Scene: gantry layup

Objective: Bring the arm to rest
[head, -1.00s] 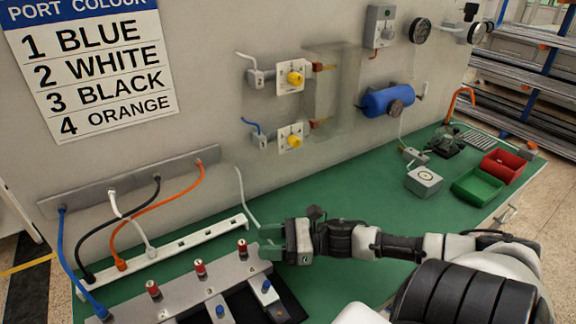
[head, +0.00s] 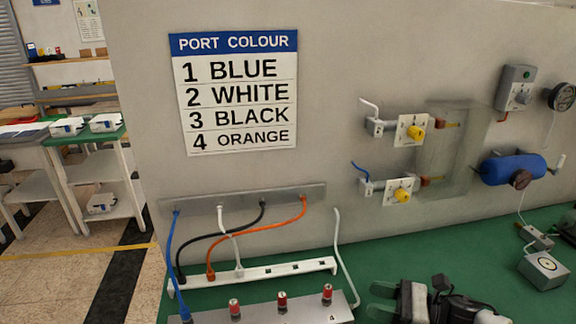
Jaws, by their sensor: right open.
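My right gripper (head: 382,300) is at the bottom of the head view, over the green bench top. Its fingers point left and are open, with nothing seen between them. It is to the right of the grey block with red-capped knobs (head: 282,301). The lower part of my right arm is cut off by the bottom edge. My left gripper is not in view.
A loose pale hose (head: 343,260) hangs close to the gripper. A blue cylinder (head: 513,168) is on the wall. Green bench top (head: 440,249) is clear behind the gripper.

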